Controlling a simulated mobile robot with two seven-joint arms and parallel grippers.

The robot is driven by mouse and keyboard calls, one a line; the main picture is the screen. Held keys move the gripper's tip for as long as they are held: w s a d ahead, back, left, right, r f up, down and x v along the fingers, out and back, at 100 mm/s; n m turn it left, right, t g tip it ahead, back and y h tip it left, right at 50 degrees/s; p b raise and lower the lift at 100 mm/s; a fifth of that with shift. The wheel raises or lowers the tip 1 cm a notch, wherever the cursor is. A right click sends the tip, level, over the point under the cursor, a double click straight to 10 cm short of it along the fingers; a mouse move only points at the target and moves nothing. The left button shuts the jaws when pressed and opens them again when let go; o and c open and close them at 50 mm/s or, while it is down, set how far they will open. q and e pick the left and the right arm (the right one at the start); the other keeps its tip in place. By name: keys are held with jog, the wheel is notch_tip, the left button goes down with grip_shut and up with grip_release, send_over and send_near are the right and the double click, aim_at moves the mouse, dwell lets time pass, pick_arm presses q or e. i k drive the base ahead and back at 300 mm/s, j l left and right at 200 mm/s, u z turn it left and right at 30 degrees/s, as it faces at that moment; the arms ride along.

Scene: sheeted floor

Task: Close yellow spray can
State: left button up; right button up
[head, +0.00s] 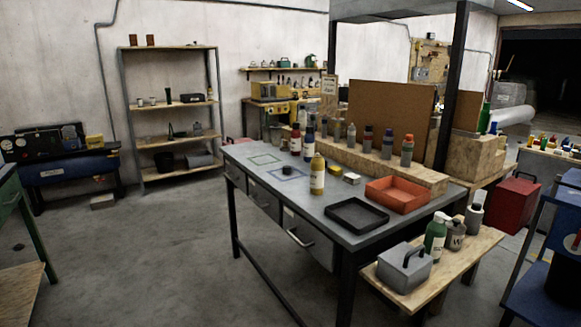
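The yellow spray can (317,178) stands upright on the grey workbench (262,193), near its front edge. It has a pale label and a narrow pale top, and I see no dark cap on it. A small black round piece (287,169) lies to its left, in or beside a blue outlined square (288,174); it looks like a cap, but it is too small to be sure. Neither of my grippers is in view.
A black tray (338,222) and an orange tray (420,200) lie right of the can. Red (295,140) and blue-white (309,138) bottles stand behind it. Several cans line a wooden ledge.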

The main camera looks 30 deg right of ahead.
aim_at(317, 169)
jog(key=i+l+z, duration=0.2)
jog(key=i+z, duration=0.15)
jog(key=i, duration=1.05)
jog(key=i+j+z, duration=0.15)
jog(key=i+z, duration=0.2)
jog(key=i, duration=1)
